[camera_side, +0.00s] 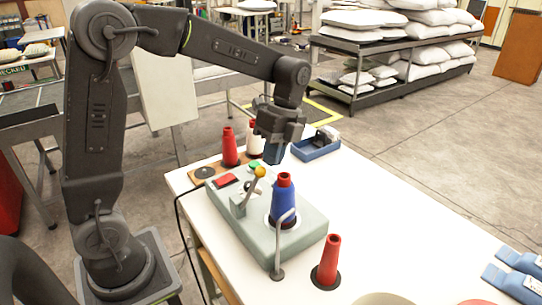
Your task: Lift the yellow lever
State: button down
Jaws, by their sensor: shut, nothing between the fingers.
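The yellow lever (259,172) is a small yellow ball on a short metal stem, tilted up to the right. It stands on the left part of a pale green machine box (300,237) on the white table. My gripper (274,158) points down just above and to the right of the yellow ball, behind it in the picture. Its fingers look shut with nothing held. I cannot tell whether the fingertips touch the lever, but a small gap seems to show.
A blue cone with a red top (284,202) stands on the box behind a bent metal rod (279,250). Red cones stand at front (328,262) and back (229,147). A white cone (253,138) and blue tray (318,148) are near my gripper. The table's right middle is clear.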

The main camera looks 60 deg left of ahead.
jog(key=shift+s+d, duration=0.1)
jog(key=shift+s, duration=0.25)
jog(key=shift+s+r+t, duration=0.35)
jog(key=shift+s+t, duration=0.2)
jog(key=shift+s+r+t, duration=0.3)
jog(key=shift+s+t, duration=0.2)
jog(key=shift+t, duration=0.05)
jog(key=shift+s+r, duration=0.35)
jog(key=shift+s, duration=0.5)
jog(key=shift+r, duration=0.1)
